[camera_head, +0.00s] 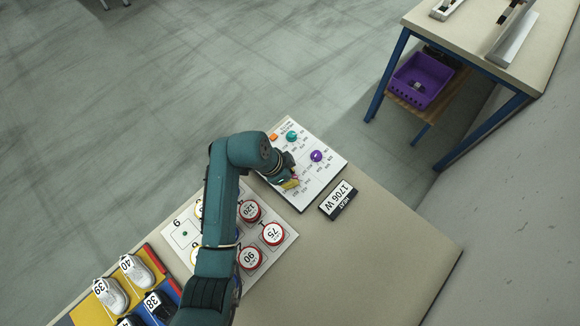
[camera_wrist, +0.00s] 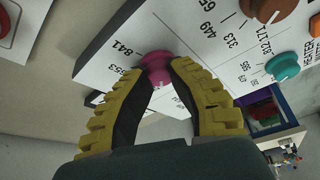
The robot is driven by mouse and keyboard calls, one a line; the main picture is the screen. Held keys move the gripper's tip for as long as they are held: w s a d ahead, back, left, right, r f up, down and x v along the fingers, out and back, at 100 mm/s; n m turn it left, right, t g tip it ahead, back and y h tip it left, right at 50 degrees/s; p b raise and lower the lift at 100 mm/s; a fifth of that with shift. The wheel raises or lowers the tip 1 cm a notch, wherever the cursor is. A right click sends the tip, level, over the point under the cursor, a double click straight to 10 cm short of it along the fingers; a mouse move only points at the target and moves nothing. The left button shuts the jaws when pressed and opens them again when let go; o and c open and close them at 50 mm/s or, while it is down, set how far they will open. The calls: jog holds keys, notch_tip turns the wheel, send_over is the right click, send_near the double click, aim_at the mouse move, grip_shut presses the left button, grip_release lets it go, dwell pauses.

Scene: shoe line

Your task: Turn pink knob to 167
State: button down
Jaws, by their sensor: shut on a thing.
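The pink knob (camera_wrist: 157,66) is on the white dial panel in the wrist view, between the yellow fingertips of my gripper (camera_wrist: 160,72). The fingers are closed on its sides. Numbers such as 841 and 553 are printed beside it; I cannot read its pointer, and 167 is not legible. In the head view the white panel (camera_head: 325,160) lies on the table, and my gripper (camera_head: 290,184) is over its lower left part, hiding the pink knob there.
The panel also bears a purple knob (camera_head: 316,156), a teal knob (camera_head: 291,136) and an orange switch (camera_head: 274,136). A 1706 W display (camera_head: 338,200) lies beside it. Red round weights (camera_head: 273,233) and shoes (camera_head: 137,270) are to the left.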

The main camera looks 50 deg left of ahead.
jog(key=n+p, duration=0.1)
jog(key=p, duration=0.1)
jog(key=n+y+p, duration=0.1)
jog(key=n+p, duration=0.1)
jog(key=shift+s+d, duration=0.1)
jog(key=shift+d, duration=0.1)
jog(key=shift+f+n+y+p, duration=0.15)
jog(key=shift+n+y+p, duration=0.45)
jog(key=shift+n+p, duration=0.6)
jog(key=shift+f, duration=0.15)
jog(key=c, duration=0.8)
grip_release()
jog(key=shift+r, duration=0.2)
jog(key=v, duration=1.2)
